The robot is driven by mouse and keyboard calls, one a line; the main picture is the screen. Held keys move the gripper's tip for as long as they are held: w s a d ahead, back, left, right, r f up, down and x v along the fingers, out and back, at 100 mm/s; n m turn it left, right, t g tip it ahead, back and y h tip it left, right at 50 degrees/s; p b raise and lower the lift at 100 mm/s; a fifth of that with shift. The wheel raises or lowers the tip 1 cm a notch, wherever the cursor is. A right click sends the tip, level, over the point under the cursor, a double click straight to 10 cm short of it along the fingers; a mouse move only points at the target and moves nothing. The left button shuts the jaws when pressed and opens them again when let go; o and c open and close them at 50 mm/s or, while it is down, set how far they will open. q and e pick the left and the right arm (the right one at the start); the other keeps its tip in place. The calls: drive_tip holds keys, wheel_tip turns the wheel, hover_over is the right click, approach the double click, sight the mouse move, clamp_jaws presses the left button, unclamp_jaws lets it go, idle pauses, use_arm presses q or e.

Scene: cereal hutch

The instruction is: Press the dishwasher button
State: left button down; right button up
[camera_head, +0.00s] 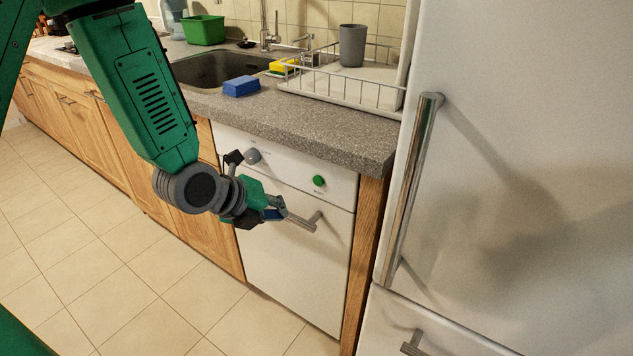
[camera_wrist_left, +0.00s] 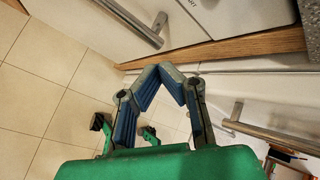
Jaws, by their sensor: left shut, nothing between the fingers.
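The dishwasher (camera_head: 290,267) is the white appliance under the counter in the head view. Its round green button (camera_head: 319,181) is on the right of the top panel, with a grey knob (camera_head: 252,156) on the left. My left gripper (camera_head: 279,207) is shut and empty, in front of the dishwasher near its bar handle (camera_head: 304,221), left of and below the green button and apart from it. In the left wrist view the fingers (camera_wrist_left: 172,70) meet at their tips; the button is not visible there. My right gripper is not in view.
A fridge (camera_head: 530,140) with a long vertical handle (camera_head: 412,180) stands close on the right. A wooden panel (camera_head: 364,260) separates it from the dishwasher. The counter edge (camera_head: 290,140) overhangs above the button. A dish rack (camera_head: 345,88) and blue sponge (camera_head: 241,86) are on top.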

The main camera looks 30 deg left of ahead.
sight(318, 181)
use_arm(q)
drive_tip(key=w, duration=0.2)
drive_tip(key=w+d, duration=0.1)
drive_tip(key=w, duration=0.4)
drive_tip(key=shift+w+d+r, duration=0.15)
drive_tip(key=shift+w+d, duration=0.1)
drive_tip(key=shift+w, duration=0.1)
drive_tip(key=shift+w+a, duration=0.3)
drive_tip(key=shift+w, duration=0.1)
drive_tip(key=shift+w+d, duration=0.1)
drive_tip(key=shift+d, duration=0.55)
drive_tip(key=shift+a, duration=0.5)
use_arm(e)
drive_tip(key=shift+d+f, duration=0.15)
use_arm(q)
drive_tip(key=shift+d, duration=0.35)
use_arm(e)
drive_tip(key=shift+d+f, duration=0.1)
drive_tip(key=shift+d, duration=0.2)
use_arm(q)
drive_tip(key=shift+a, duration=0.1)
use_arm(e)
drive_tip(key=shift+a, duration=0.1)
